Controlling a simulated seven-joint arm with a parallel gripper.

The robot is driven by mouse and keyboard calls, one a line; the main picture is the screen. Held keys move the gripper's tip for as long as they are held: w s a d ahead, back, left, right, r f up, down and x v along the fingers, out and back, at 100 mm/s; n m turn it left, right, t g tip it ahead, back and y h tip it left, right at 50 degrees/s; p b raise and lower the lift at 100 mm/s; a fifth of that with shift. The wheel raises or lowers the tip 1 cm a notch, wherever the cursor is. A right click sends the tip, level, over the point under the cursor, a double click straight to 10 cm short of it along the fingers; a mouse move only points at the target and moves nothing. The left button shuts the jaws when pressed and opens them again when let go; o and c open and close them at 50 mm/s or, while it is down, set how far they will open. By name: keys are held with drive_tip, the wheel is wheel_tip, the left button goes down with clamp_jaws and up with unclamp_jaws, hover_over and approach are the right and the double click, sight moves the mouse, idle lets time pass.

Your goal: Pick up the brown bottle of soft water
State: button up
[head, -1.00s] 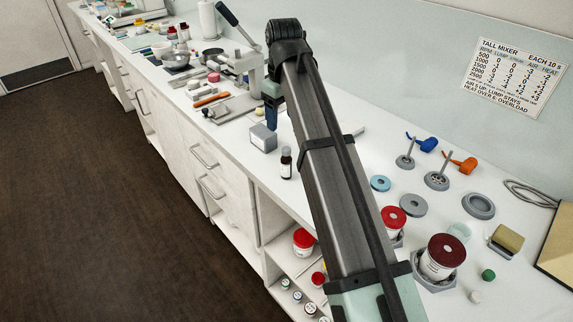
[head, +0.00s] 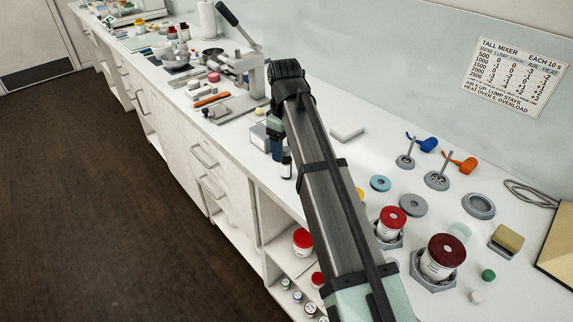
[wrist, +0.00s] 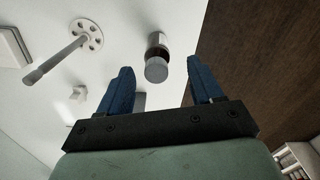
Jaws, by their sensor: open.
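The brown bottle (head: 286,165) is small, with a white label and a pale cap. It stands upright on the white counter near its front edge, partly behind my arm in the head view. In the wrist view the bottle (wrist: 156,47) is seen from above, cap towards me, ahead of and between the fingertips. My gripper (wrist: 160,65) is open, with a blue finger on each side and nothing held. In the head view its blue fingers (head: 277,150) show just left of the bottle. I cannot tell how much depth separates them.
A grey box (head: 260,138) stands left of the bottle, partly hidden by my gripper. A lever press (head: 248,75) stands further back. The counter drops to the dark floor (wrist: 250,60) on the right.

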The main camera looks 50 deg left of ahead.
sight(286, 159)
drive_tip(key=shift+w+f, duration=0.2)
drive_tip(key=shift+f, duration=2.4)
drive_tip(key=c, duration=1.2)
